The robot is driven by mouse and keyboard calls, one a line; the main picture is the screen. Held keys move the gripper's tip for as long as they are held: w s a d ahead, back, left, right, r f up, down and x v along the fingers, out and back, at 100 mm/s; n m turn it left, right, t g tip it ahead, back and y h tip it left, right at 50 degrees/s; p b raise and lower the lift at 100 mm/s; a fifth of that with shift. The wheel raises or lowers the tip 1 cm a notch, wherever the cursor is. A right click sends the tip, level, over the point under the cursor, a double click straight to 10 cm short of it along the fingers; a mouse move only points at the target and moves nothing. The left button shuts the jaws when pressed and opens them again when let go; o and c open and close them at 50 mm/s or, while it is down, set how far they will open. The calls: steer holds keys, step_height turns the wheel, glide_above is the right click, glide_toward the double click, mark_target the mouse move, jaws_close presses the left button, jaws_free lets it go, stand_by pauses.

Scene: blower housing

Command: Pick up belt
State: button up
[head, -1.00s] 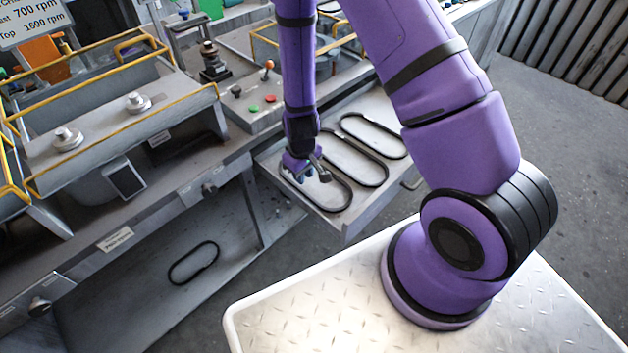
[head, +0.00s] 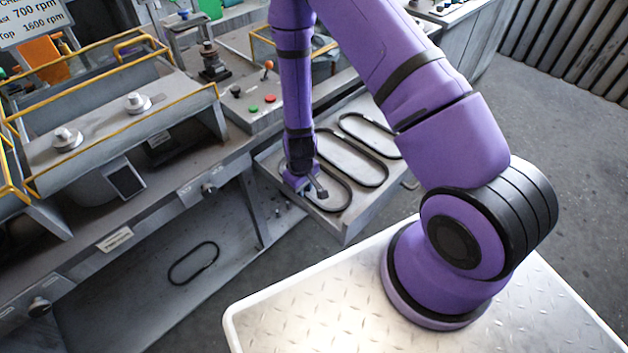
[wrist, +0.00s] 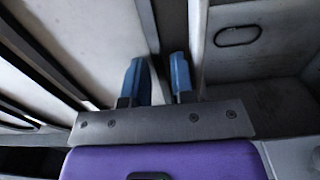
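Three black oval belts lie side by side in a pulled-out grey drawer (head: 345,224): a near belt (head: 350,197), a middle belt (head: 387,178) and a far belt (head: 366,116). My gripper (head: 303,192) points down over the near belt's left end and hides part of it. In the wrist view, its two blue fingers (wrist: 158,78) stand apart with no belt visible between them; a drawer wall edge shows there. Whether the fingers touch the near belt I cannot tell. Dark belt bands cross the wrist view's left side. Another black belt (head: 217,252) lies on the lower shelf, also seen in the wrist view (wrist: 238,35).
A grey machine bench with yellow-railed housing (head: 110,110) stands left of the drawer. A control panel with buttons and a lever (head: 255,100) is behind it. My metal-plated base is in front. Open floor (head: 560,150) lies to the right.

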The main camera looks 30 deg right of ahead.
steer(key=shift+c, duration=0.2)
jaws_close()
steer(key=shift+r, duration=0.1)
step_height(320, 180, up, 15)
stand_by(1.0)
steer(key=shift+w+d, duration=0.1)
